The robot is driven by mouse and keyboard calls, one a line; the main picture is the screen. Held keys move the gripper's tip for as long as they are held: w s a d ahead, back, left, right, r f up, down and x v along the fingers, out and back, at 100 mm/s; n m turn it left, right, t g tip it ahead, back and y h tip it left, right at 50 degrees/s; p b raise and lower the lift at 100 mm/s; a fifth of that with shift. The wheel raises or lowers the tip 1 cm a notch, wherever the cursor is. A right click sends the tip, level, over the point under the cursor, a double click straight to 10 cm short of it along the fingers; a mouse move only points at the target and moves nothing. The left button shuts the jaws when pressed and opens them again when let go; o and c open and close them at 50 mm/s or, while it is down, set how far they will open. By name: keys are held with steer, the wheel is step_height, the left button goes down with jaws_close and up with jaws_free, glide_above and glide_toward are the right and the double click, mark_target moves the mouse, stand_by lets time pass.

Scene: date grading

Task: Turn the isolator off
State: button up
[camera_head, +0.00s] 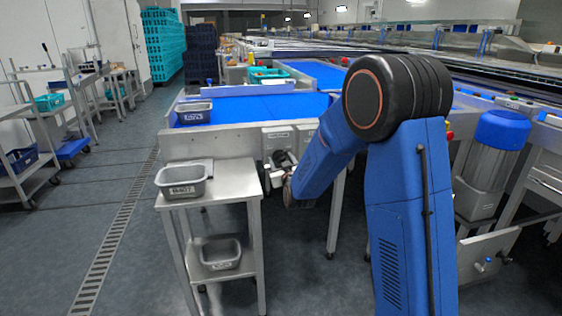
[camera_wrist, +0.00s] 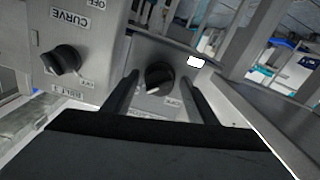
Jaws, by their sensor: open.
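Two black rotary knobs on grey boxes show in the wrist view. The nearer-centre knob (camera_wrist: 158,76) lies between the two fingertips of my gripper (camera_wrist: 160,80), with a finger on each side; I cannot tell whether they touch it. A light pointer mark is on its lower edge, and a small OFF label sits below right of it. The other knob (camera_wrist: 64,60) is left of my gripper, between labels reading CURVE and apparently BELT 1. In the head view, my gripper (camera_head: 280,160) is at the grey control boxes (camera_head: 278,138), partly hiding them.
A steel stand (camera_head: 230,182) with a grey tub (camera_head: 182,181) on top and another tub (camera_head: 220,254) below is left of my arm. The blue conveyor belt (camera_head: 262,108) lies behind the boxes. A steel rail (camera_wrist: 262,115) runs right of my gripper.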

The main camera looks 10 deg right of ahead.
steer(key=c, duration=1.1)
steer(key=shift+o, duration=0.2)
steer(key=shift+n, duration=0.4)
steer(key=n, duration=0.3)
steer(key=shift+n, duration=0.3)
steer(key=n, duration=0.4)
steer(key=shift+n, duration=0.3)
steer(key=n, duration=0.4)
steer(key=shift+n, duration=2.5)
